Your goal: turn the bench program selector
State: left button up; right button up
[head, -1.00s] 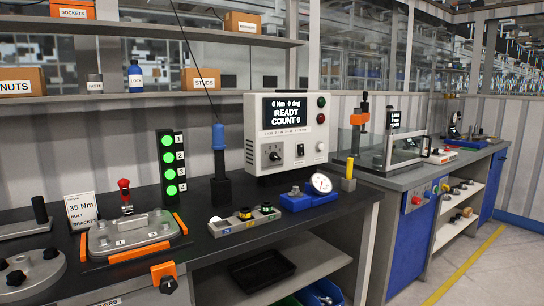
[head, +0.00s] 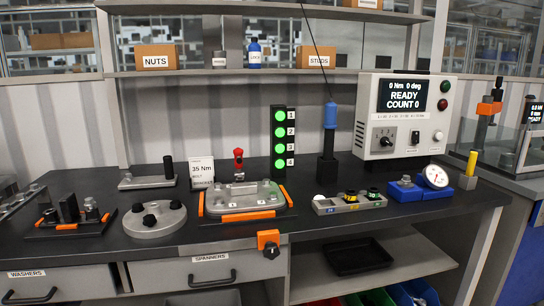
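The bench program selector is a dark rotary knob (head: 384,142) on a small panel at the lower left of the white controller box (head: 408,115). The box stands at the back right of the bench, and its screen (head: 402,95) reads "0 Nm 0 deg READY COUNT 0". Numbers around the knob are too small to read surely. Neither of my grippers is in the head view, and nothing covers the knob.
In front of the box stand a blue fixture with a dial gauge (head: 434,176) and a grey socket tray (head: 349,203). A blue-handled tool (head: 329,140) stands left of the box. A clamped plate (head: 245,198) and round flange (head: 155,219) occupy the bench's left and middle.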

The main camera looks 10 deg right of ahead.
aim_at(384, 141)
jog(key=u, duration=3.35)
jog(key=k, duration=2.65)
jog(key=z, duration=0.25)
